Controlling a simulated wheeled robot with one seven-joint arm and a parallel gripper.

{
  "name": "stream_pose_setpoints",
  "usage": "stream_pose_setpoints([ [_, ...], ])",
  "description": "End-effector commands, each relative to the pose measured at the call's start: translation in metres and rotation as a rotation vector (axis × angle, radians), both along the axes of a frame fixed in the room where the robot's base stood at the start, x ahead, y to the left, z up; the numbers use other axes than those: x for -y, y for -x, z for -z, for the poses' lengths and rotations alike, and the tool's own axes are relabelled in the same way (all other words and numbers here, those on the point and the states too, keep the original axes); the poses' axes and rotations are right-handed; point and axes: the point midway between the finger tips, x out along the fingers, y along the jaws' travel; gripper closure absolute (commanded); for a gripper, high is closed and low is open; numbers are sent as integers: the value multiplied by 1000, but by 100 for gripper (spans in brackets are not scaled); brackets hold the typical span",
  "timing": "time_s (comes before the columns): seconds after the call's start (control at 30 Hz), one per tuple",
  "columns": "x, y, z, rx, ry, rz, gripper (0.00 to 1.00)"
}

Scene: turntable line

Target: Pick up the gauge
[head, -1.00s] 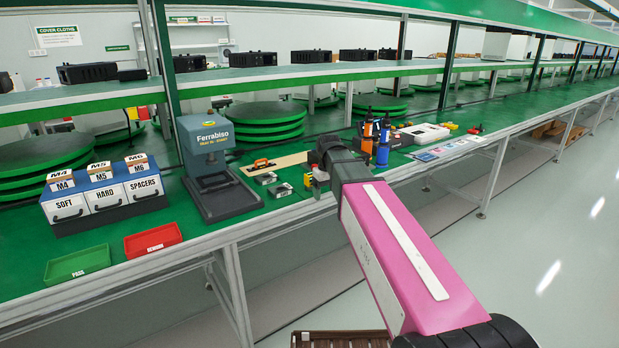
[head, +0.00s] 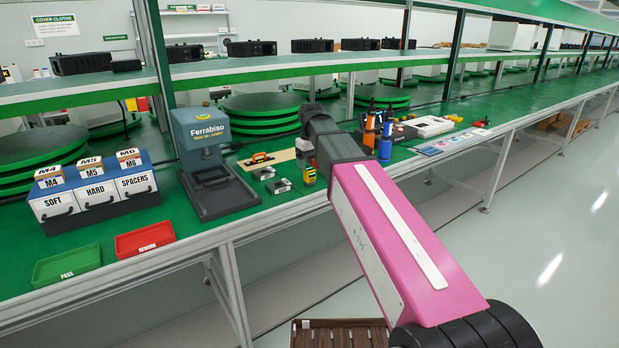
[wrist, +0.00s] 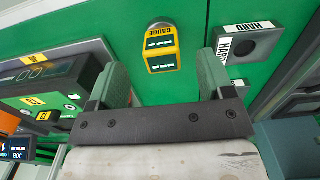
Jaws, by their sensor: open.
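The gauge (wrist: 161,48) is a small yellow device with a dark display, a grey round end and a "GAUGE" label. It lies on the green bench top, and its yellow body also shows in the head view (head: 309,175) beside my arm. In the wrist view my gripper (wrist: 164,72) is open and empty. Its two green-grey fingers stand to the left and right of the gauge's line, with clear gaps on both sides. The gauge appears just beyond the fingertips; the height between them is hard to tell. In the head view my arm mostly hides the gripper.
A grey block labelled "HARD" (wrist: 248,45) lies close right of the right finger. A dark device (wrist: 50,85) is on the left. The Ferrabiso press (head: 209,165), red tray (head: 145,240) and green tray (head: 67,265) stand left. Blue-and-orange bottles (head: 385,150) stand right of my arm.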

Motion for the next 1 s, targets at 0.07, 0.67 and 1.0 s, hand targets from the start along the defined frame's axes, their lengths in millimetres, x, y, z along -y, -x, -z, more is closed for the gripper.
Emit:
stream_pose_setpoints([
  [0.07, 0, 0, 4, 0, 0, 0, 26],
  [0.67, -3, -1, 56, 0, 0, 0, 26],
  [1.0, -3, -1, 55, 1, -1, 0, 81],
])
